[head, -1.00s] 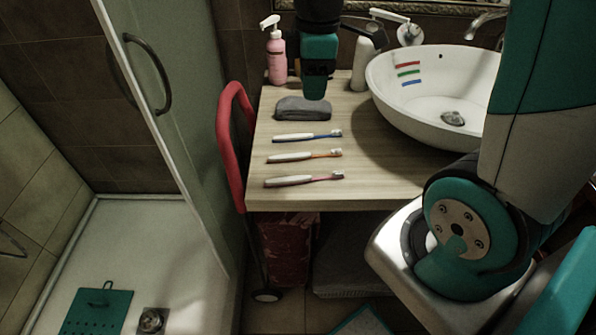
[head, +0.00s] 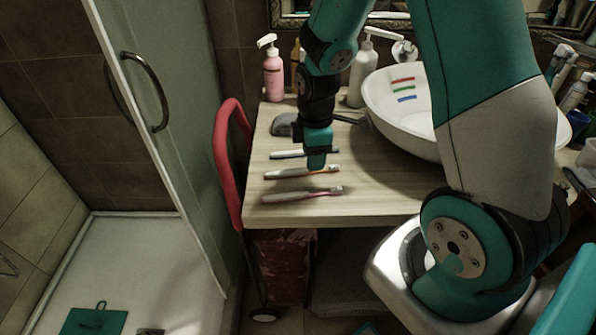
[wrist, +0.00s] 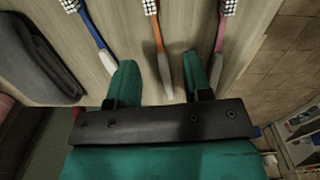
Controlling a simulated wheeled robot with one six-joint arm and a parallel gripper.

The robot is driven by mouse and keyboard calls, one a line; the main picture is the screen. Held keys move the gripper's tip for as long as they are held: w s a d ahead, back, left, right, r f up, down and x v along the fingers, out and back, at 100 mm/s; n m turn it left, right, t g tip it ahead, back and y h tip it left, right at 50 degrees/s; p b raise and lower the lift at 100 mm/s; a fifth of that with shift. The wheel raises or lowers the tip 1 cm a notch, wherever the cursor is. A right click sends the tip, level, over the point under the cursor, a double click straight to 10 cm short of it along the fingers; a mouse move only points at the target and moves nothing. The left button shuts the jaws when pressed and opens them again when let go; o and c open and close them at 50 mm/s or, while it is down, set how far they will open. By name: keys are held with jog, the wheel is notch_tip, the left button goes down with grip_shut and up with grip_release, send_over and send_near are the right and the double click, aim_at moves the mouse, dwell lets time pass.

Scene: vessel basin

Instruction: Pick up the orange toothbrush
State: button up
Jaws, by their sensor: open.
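The orange toothbrush (head: 289,173) lies on the wooden counter as the middle one of three, with a white grip end. In the wrist view the orange toothbrush (wrist: 158,38) runs between my two teal fingers, its bristles toward the top edge. My gripper (head: 316,165) is over the brushes in the head view and hides part of them. In the wrist view my gripper (wrist: 159,70) is open, one finger on each side of the orange brush, holding nothing. The height left above the counter is hard to tell.
The blue toothbrush (wrist: 90,30) is left of my fingers, the pink one (wrist: 220,40) close on the right. A grey folded cloth (wrist: 35,60) lies beyond the blue brush. A white basin (head: 410,125) stands right; a pink pump bottle (head: 272,72) stands behind.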

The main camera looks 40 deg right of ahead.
aim_at(302, 172)
notch_tip(302, 172, down, 4)
jog(key=shift+d+r, duration=0.1)
jog(key=shift+r, duration=0.1)
jog(key=shift+c, duration=0.3)
grip_shut()
